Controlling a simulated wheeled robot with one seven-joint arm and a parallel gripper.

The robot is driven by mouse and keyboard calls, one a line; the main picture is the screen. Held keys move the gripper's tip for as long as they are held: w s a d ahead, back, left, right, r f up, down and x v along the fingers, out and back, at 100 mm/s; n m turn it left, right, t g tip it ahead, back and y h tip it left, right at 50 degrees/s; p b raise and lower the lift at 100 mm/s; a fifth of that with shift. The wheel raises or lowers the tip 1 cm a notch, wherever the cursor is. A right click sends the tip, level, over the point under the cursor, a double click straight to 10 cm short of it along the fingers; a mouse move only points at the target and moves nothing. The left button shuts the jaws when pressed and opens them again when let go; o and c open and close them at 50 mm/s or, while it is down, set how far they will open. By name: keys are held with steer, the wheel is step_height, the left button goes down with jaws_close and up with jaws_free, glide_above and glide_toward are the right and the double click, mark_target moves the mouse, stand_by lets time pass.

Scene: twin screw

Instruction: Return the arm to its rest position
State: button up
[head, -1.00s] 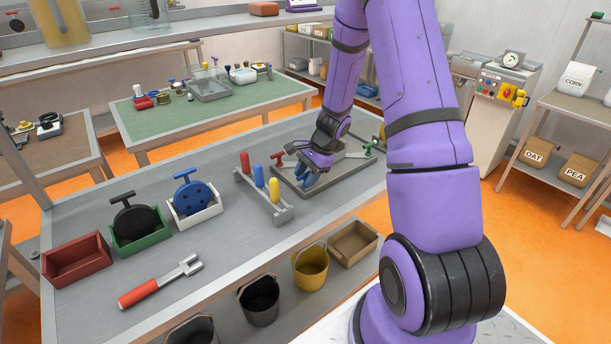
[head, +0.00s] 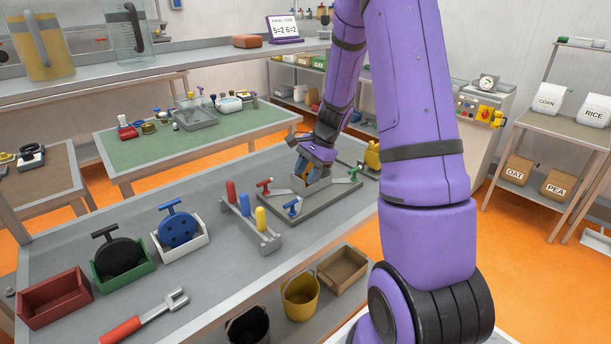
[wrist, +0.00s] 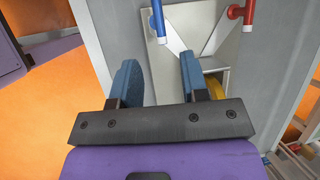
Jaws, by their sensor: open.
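My gripper (head: 311,174) is over the back part of a grey plate (head: 318,203) on the bench, fingers pointing down. In the wrist view its two blue finger pads (wrist: 158,82) stand apart with nothing held between them. A blue T-handle (head: 292,207) is at the plate's front left, a red one (head: 264,185) at its left and a green one (head: 355,172) at its right. The wrist view shows the blue handle (wrist: 157,20) and red handle (wrist: 248,12) beyond the fingers. Whether the fingers touch anything cannot be told.
A rack with red, blue and yellow pegs (head: 260,218) stands left of the plate. Farther left are a white box (head: 182,245), a green box (head: 124,276), a red box (head: 55,300) and a red-handled tool (head: 145,318). A yellow object (head: 373,155) is behind the plate's right side.

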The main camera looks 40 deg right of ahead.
stand_by(0.3)
steer(key=s+a+r+n+h, duration=0.1)
steer(key=s+a+r+n, duration=0.3)
steer(key=a+r, duration=0.3)
steer(key=s+a+r+n+h, duration=0.1)
steer(key=s+a+r+n, duration=0.3)
steer(key=r, duration=0.5)
steer(key=s+a+r+n+t+h, duration=0.1)
steer(key=s+a+r+n, duration=0.2)
steer(key=s, duration=0.5)
steer(key=s+a+r+n+t+h, duration=0.1)
steer(key=s+a+r+n+t, duration=0.1)
steer(key=s+r+n, duration=0.3)
steer(key=s+a+r, duration=0.1)
steer(key=s, duration=0.2)
steer(key=shift+s+a+n+h, duration=0.2)
steer(key=shift+s+n+h, duration=0.05)
steer(key=shift+n+h, duration=0.05)
